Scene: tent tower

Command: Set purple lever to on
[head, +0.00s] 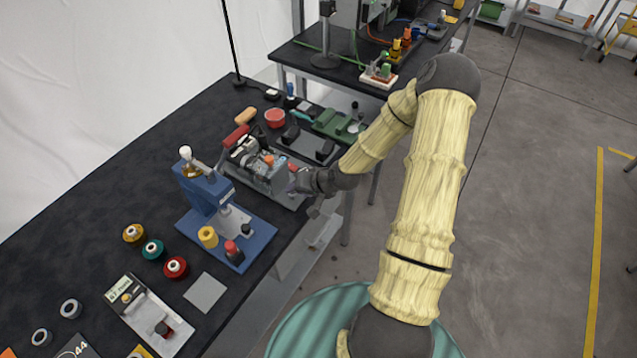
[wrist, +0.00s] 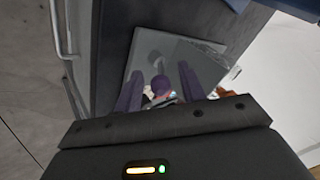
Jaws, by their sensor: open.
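The purple lever (wrist: 160,85) shows its round purple knob in the wrist view, in line with the gap between my fingers. I cannot tell whether the knob is between the fingertips or a little beyond them. My gripper (wrist: 159,72) is open, with one dark finger on each side of the knob. In the head view my gripper (head: 297,180) is at the right side of a grey machine (head: 262,172) near the bench's right edge. The purple knob cannot be made out there. The lever's lower part is mostly hidden in the wrist view.
A red-handled part (head: 236,137) stands at the machine's far left. A blue press (head: 208,195) with a white ball knob stands nearer. A green device (head: 338,124) lies behind my gripper. Colored spools (head: 153,250) lie at the near left.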

